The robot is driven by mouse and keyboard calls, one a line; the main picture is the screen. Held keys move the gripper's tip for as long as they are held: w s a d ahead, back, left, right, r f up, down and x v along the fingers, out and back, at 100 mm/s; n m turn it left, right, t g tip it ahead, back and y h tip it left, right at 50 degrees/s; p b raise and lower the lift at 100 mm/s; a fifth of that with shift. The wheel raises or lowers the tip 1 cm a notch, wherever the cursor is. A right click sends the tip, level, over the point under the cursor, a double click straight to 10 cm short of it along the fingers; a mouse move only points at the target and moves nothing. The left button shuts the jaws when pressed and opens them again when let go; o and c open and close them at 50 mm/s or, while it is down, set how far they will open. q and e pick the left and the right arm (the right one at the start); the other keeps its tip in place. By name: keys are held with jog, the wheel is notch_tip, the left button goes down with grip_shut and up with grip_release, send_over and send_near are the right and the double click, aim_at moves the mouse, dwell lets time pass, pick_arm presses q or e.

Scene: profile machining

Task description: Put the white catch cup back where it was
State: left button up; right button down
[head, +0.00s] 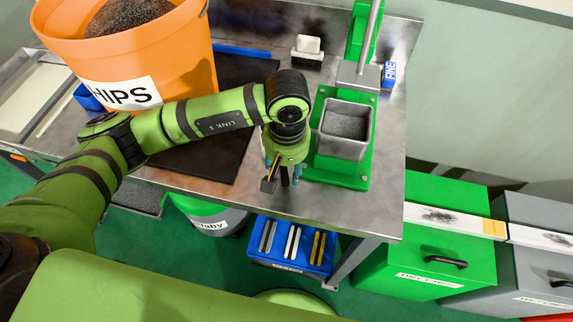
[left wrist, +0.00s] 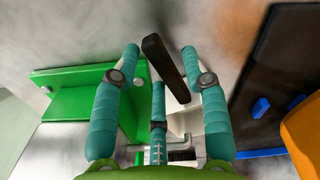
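A small white object (head: 307,45), which looks like the catch cup, stands on a dark base at the back of the bench, left of the green press. In the left wrist view a white shape (left wrist: 212,103) shows partly behind a finger; I cannot tell for sure that it is the cup. My left gripper (head: 283,177) is above the front of the bench, between the black mat and the press. Its teal fingers (left wrist: 160,55) are spread apart in the left wrist view. A dark bar (left wrist: 166,68) shows between them; contact is unclear. My right gripper is out of view.
An orange chips bucket (head: 150,50) stands left, beside the black mat (head: 235,85). A grey square container (head: 345,145) sits on the green press base (head: 345,178). A blue "FINE" piece (head: 389,74) is behind it. A blue bin (head: 290,265) is below the bench's front edge.

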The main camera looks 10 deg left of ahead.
pick_arm(q)
jog(key=shift+r, duration=0.45)
notch_tip(320, 180, up, 11)
jog(key=b, duration=0.3)
jog(key=shift+r, duration=0.2)
jog(key=shift+s, duration=0.1)
